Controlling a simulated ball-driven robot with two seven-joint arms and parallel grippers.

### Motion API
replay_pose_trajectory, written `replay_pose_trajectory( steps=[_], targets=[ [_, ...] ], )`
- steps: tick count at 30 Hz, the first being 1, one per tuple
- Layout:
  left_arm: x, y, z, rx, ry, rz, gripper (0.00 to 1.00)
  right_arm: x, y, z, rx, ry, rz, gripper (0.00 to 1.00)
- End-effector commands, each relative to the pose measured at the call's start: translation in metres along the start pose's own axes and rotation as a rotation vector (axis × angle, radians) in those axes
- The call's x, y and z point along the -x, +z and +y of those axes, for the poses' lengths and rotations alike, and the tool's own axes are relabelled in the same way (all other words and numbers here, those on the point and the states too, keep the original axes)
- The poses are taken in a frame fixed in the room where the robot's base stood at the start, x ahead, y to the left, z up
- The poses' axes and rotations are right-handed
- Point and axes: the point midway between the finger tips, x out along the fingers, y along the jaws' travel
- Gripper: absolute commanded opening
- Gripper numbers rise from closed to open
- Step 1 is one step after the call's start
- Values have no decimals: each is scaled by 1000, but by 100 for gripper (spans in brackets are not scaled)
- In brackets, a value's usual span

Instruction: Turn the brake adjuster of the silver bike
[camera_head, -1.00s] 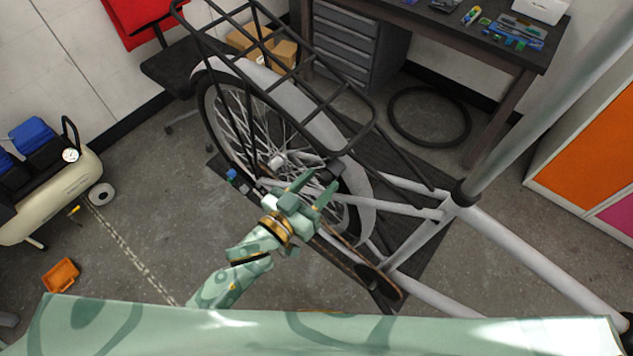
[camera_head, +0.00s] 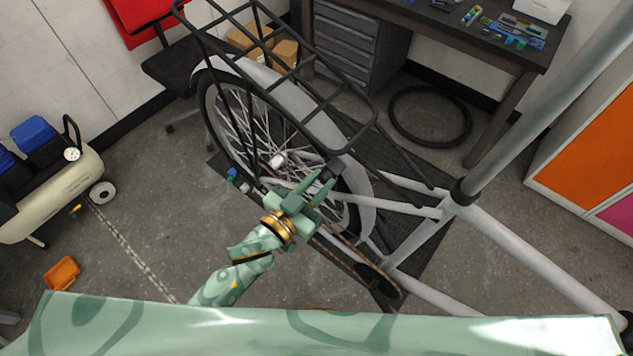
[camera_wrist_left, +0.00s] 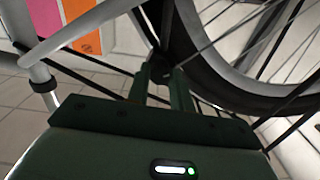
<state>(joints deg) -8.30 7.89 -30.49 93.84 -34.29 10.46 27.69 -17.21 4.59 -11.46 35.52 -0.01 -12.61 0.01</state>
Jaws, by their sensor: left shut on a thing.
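The silver bike (camera_head: 530,257) stands across the head view, its spoked rear wheel (camera_head: 235,125) under a black rack. My left gripper (camera_head: 322,182) is beside the rear wheel, by the lower frame tubes. Its fingers are shut on a small dark part by the wheel, which I take to be the brake adjuster (camera_head: 334,167). In the left wrist view the fingertips (camera_wrist_left: 160,80) meet at this dark part (camera_wrist_left: 160,71), in front of the tyre and spokes. The fingers hide much of it. My right gripper is not in view.
The black rack (camera_head: 345,87) overhangs the wheel. A workbench (camera_head: 505,55) with tools stands at the back right, with a loose tyre (camera_head: 430,116) on the floor. A compressor (camera_head: 55,195) and an orange bin (camera_head: 62,273) are at the left.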

Motion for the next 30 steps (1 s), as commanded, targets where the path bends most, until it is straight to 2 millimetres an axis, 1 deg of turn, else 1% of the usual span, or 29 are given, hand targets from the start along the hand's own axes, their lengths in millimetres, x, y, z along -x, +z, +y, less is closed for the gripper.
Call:
replay_pose_trajectory(
  steps=[1,9,15,21,30],
  targets=[
    [0,-1,-3,-35,-6,0,0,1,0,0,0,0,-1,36],
    [0,-1,-4,-218,-6,1,0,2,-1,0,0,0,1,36],
    [0,-1,-4,-314,-7,1,0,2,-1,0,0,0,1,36],
    [0,-1,-4,-364,-7,1,0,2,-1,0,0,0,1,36],
    [0,-2,-5,-376,-8,1,0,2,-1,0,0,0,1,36]
  ],
)
